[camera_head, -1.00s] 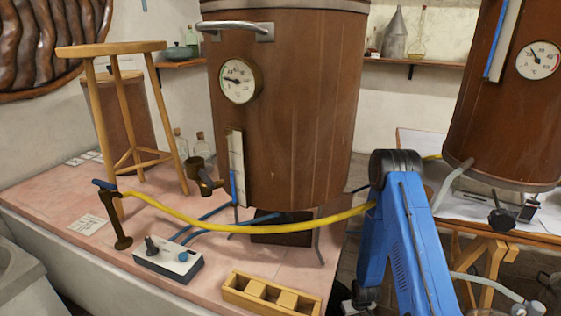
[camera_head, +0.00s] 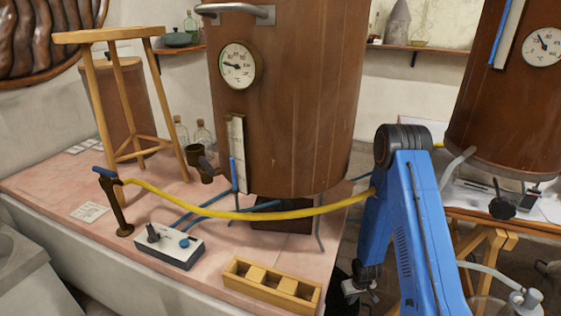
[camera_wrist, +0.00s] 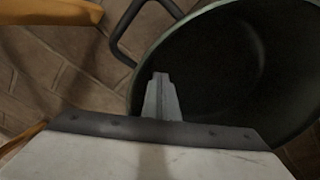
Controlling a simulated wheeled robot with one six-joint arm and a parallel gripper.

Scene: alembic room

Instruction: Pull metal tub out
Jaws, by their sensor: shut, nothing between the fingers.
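In the wrist view, a large round metal tub (camera_wrist: 235,70) with a dark inside and a greenish rim fills the right side. Its dark loop handle (camera_wrist: 118,38) sticks out at the upper left. My gripper (camera_wrist: 160,78) is shut and empty, its narrow grey fingertips showing in front of the tub's left part near the rim. I cannot tell whether they touch it. In the head view, my gripper (camera_head: 358,290) is low beside the pink bench's right edge, partly hidden by my blue arm. A dark shape there may be the tub, but I cannot tell.
The pink bench (camera_head: 60,187) holds a brown boiler (camera_head: 290,110), a stool (camera_head: 110,37), a control box (camera_head: 170,248) and a wooden tray (camera_head: 272,290). A yellow hose (camera_head: 270,214) crosses to behind my arm. A wooden trestle table (camera_head: 530,230) stands at the right.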

